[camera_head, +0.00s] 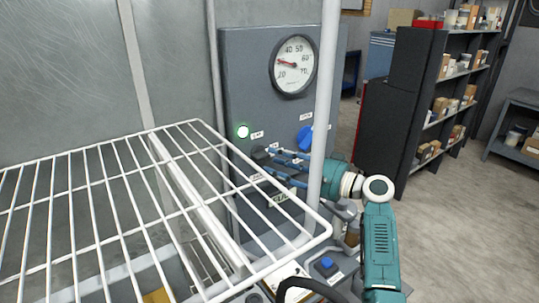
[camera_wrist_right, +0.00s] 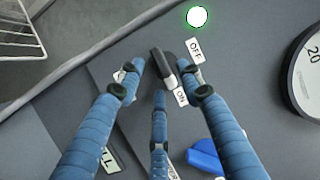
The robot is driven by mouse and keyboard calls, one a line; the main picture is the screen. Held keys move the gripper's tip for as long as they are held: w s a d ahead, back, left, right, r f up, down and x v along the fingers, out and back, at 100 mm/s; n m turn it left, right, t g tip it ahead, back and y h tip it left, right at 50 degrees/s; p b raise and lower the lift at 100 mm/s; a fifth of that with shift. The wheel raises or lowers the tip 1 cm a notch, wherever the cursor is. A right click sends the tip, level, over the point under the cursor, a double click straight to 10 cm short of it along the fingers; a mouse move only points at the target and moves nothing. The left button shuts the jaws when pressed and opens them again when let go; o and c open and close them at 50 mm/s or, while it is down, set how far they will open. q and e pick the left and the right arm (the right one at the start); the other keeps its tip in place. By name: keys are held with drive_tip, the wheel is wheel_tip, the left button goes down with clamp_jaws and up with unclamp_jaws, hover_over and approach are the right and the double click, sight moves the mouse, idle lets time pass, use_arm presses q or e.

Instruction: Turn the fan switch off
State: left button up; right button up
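The black fan switch (camera_wrist_right: 163,70) is a knob on the grey control panel (camera_head: 245,70), with an OFF label (camera_wrist_right: 195,50) and an ON label (camera_wrist_right: 181,96) beside it. I cannot tell for certain which label it points to. A green lamp (camera_wrist_right: 197,17) glows near it and also shows in the head view (camera_head: 243,131). My right gripper (camera_wrist_right: 162,80) is open, its blue fingers spread around the switch with no clear contact. In the head view my right gripper (camera_head: 278,163) reaches the panel from the right and partly hides the switch. My left gripper is not in view.
A white wire rack (camera_head: 200,121) fills the left front, close to the panel. A grey pole (camera_head: 325,100) stands before the panel. A round gauge (camera_head: 293,66) and a blue knob (camera_head: 305,138) are on the panel. Dark shelves (camera_head: 400,120) stand behind; the floor at right is clear.

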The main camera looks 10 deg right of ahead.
sight(263, 155)
drive_tip(key=x, duration=0.2)
drive_tip(key=shift+w+a, duration=0.2)
drive_tip(key=shift+w, duration=0.1)
clamp_jaws()
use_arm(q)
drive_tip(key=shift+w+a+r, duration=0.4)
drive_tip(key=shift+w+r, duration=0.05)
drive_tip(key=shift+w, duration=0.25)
